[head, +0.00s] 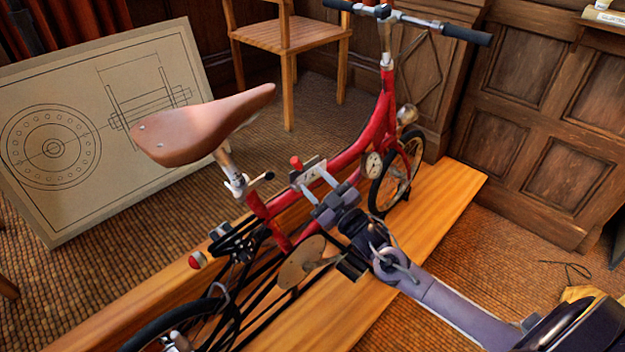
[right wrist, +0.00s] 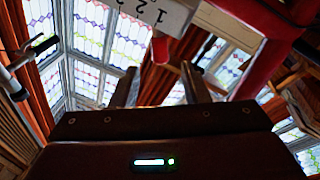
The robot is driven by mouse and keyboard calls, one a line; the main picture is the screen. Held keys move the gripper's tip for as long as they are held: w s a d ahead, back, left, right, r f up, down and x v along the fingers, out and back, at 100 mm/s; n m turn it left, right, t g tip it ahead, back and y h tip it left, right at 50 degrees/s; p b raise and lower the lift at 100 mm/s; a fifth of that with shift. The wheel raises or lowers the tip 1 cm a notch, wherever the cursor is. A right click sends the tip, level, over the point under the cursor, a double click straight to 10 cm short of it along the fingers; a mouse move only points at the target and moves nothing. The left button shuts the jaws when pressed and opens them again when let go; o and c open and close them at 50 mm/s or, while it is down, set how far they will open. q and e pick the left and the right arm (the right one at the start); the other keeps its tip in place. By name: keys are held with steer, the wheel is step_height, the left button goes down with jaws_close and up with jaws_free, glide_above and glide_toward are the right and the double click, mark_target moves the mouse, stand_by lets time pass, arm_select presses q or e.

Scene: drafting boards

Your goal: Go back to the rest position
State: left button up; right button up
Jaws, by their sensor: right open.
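My right gripper (head: 318,183) reaches in from the lower right over the red bicycle (head: 350,152). Its two fingers are apart, with nothing seen between them. The fingertips are close to a small pale plate (head: 313,170) with a red knob (head: 296,162) on the bicycle's frame; whether they touch it I cannot tell. In the right wrist view the open fingers (right wrist: 160,90) point up toward the red knob (right wrist: 160,48) and the white plate with numerals (right wrist: 158,12), with a gap showing below the knob. My left gripper is not in view.
The bicycle stands on a long wooden bench (head: 440,205), its brown saddle (head: 195,125) left of my right gripper. A drafting board (head: 90,110) leans at the left. A wooden chair (head: 290,36) and panelled wall (head: 560,130) are behind.

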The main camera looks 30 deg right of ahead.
stand_by(0.3)
steer(key=s+d+f+m+g+h+p, duration=0.1)
steer(key=s+d+f+m+g+h, duration=0.3)
steer(key=f, duration=0.9)
steer(key=s+f+g+p, duration=0.1)
steer(key=s+f+g, duration=0.3)
steer(key=f, duration=0.9)
steer(key=s+a+f+g+p, duration=0.2)
steer(key=s+f+g, duration=0.2)
steer(key=s+f, duration=1.2)
steer(key=s+a+f+g, duration=0.2)
steer(key=s, duration=0.6)
steer(key=s+a+f+m+g, duration=0.1)
steer(key=s+a+f+g, duration=0.1)
steer(key=s, duration=0.7)
steer(key=s+a+f+g+p, duration=0.1)
steer(key=s+a+f+g, duration=0.1)
steer(key=s, duration=0.6)
step_height(320, 180, down, 2)
steer(key=shift+s+a+f+m+g, duration=0.1)
steer(key=shift+s+a+m+g, duration=0.2)
steer(key=shift+a, duration=0.4)
